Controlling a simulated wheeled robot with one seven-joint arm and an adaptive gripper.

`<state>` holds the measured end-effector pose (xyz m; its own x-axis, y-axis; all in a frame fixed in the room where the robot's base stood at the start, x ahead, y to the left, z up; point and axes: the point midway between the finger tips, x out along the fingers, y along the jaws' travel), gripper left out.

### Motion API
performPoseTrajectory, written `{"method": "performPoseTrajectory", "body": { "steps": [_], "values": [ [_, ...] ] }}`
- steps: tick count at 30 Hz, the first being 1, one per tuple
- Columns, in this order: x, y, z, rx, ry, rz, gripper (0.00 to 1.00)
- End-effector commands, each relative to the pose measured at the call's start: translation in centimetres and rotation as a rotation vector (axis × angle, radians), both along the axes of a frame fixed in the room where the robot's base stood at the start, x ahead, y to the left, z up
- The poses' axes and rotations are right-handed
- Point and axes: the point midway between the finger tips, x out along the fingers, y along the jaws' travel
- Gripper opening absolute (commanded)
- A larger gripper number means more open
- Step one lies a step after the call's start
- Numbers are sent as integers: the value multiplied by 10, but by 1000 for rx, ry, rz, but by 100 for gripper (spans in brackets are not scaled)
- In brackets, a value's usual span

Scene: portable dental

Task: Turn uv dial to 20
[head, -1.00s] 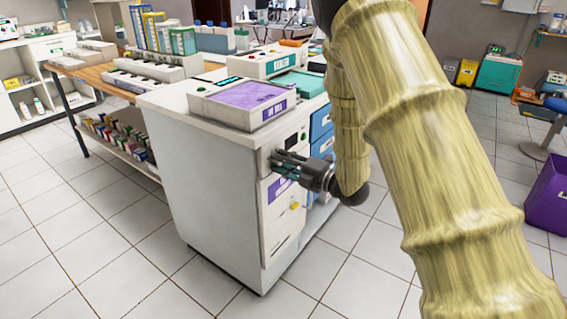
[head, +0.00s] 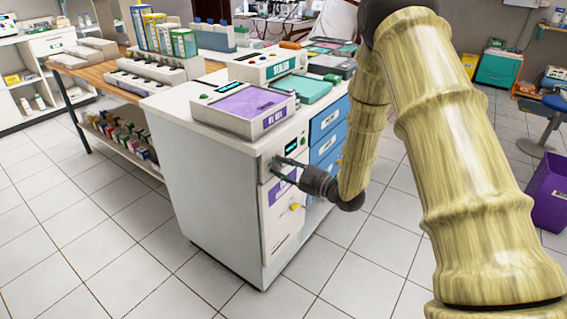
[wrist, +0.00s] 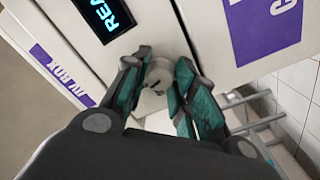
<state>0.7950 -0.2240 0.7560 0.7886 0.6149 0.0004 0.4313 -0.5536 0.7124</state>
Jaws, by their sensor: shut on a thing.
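The UV dial (wrist: 160,76) is a small round grey-white knob with a dark mark, on a white front panel (wrist: 155,28). In the wrist view my gripper (wrist: 160,84) has its teal-padded fingers on either side of the dial, shut on it. A dark display (wrist: 104,16) with lit cyan letters "REA…" is beside the dial; the rest of the word is cut off. In the head view my gripper (head: 278,168) is at the white cabinet's (head: 205,190) front, below the small display (head: 291,145). There the fingers hide most of the dial. I cannot read its setting.
A purple-topped device (head: 245,108) sits on the cabinet. A yellow knob (head: 294,206) is lower on its front. Blue drawers (head: 327,120) stand right of my gripper. A purple bin (head: 553,190) is far right. Tiled floor (head: 95,250) in front is clear.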

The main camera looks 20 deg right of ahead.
Motion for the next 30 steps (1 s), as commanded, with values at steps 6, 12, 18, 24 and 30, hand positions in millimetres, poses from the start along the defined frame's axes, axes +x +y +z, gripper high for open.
{"method": "performPoseTrajectory", "body": {
  "steps": [6,12,18,24,30],
  "values": [
    [0,-1,3,164,128,-2,3],
    [0,-1,3,313,245,-2,3],
    [0,-1,2,463,362,-2,3],
    [0,-2,2,613,478,-3,3],
    [0,-1,1,758,591,-2,3]
  ]
}}
